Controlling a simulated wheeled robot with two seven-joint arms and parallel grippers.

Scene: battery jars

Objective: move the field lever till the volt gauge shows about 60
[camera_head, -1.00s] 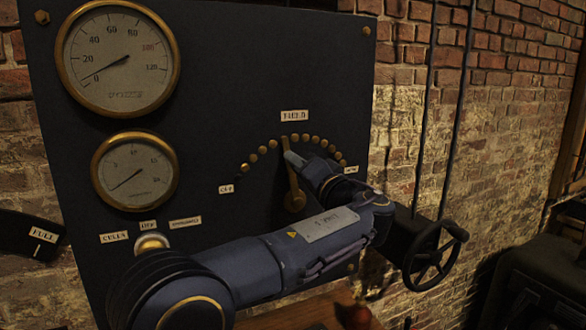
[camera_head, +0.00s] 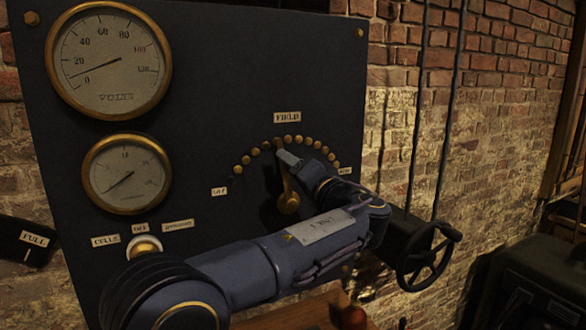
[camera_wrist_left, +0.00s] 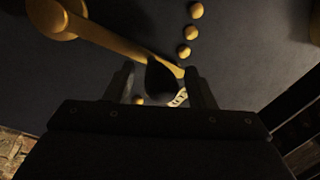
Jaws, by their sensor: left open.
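The brass field lever (camera_head: 287,188) is on the dark panel (camera_head: 215,90), under the FIELD label, pointing nearly straight up and leaning slightly left. In the left wrist view the brass lever arm (camera_wrist_left: 115,38) ends at a dark knob (camera_wrist_left: 160,78). My left gripper (camera_head: 287,158) is at the lever's upper end. In the left wrist view its open fingers (camera_wrist_left: 162,88) stand on either side of the knob. The volt gauge (camera_head: 108,62) at the upper left has its needle low, between 0 and 20. My right gripper is out of view.
An arc of brass studs (camera_head: 265,146) runs around the lever. A smaller gauge (camera_head: 127,173) and a brass knob (camera_head: 144,247) are below the volt gauge. A black handwheel (camera_head: 427,257) stands right of my left arm, before the brick wall (camera_head: 487,130).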

